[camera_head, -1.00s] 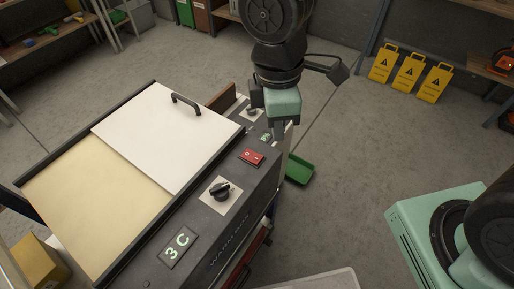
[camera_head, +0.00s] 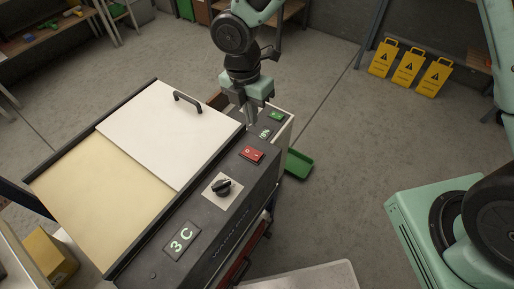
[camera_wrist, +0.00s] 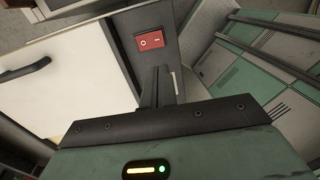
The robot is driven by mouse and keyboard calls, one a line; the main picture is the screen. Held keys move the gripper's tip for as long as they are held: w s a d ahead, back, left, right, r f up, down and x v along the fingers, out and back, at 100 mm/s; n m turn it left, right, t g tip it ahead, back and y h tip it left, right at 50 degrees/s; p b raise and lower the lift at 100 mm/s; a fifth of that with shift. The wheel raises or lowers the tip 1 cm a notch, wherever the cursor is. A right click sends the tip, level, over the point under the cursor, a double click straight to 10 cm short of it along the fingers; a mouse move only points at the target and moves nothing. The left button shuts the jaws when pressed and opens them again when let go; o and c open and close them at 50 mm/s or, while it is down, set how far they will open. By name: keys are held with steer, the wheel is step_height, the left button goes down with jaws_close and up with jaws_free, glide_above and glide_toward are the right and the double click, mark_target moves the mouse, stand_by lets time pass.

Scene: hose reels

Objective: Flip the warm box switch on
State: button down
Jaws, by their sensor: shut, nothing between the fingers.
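The warm box (camera_head: 62,180) stands at the left with a dark control panel along its right edge; lettering that looks like WARM BOX is on the panel's side. A red rocker switch (camera_head: 252,154) marked O and I sits on the panel; the wrist view shows it too (camera_wrist: 150,40), just beyond the fingertips. A dial knob (camera_head: 221,187) and a "3 C" display (camera_head: 181,239) lie nearer. My gripper (camera_head: 251,124) is shut and empty, fingers pointing down by the panel's far part, behind the red switch. In the wrist view its fingers (camera_wrist: 162,72) appear apart from the switch.
A white lid (camera_head: 160,130) with a dark handle (camera_head: 188,101) covers the box's far part. A small green switch (camera_head: 276,116) and a small lit display (camera_head: 265,133) are at the panel's far end. A green tray (camera_head: 299,164) lies on the floor. Yellow signs (camera_head: 410,70) stand at the back right.

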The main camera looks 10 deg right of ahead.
mark_target(258, 157)
steer(key=shift+f, duration=0.1)
steer(key=f, duration=0.4)
steer(key=s+f+p, duration=0.1)
steer(key=f, duration=0.4)
steer(key=d+f+p, duration=0.1)
steer(key=f, duration=0.3)
steer(key=shift+s+d+f, duration=0.1)
steer(key=shift+s+f, duration=0.05)
steer(key=shift+f, duration=0.2)
steer(key=shift+f, duration=0.1)
steer(key=shift+s+d+f, duration=0.1)
steer(key=shift+f, duration=0.2)
steer(key=shift+r, duration=0.15)
steer(key=shift+w+a+r+p, duration=0.3)
steer(key=shift+w+a+r, duration=0.05)
steer(key=shift+w+a, duration=0.2)
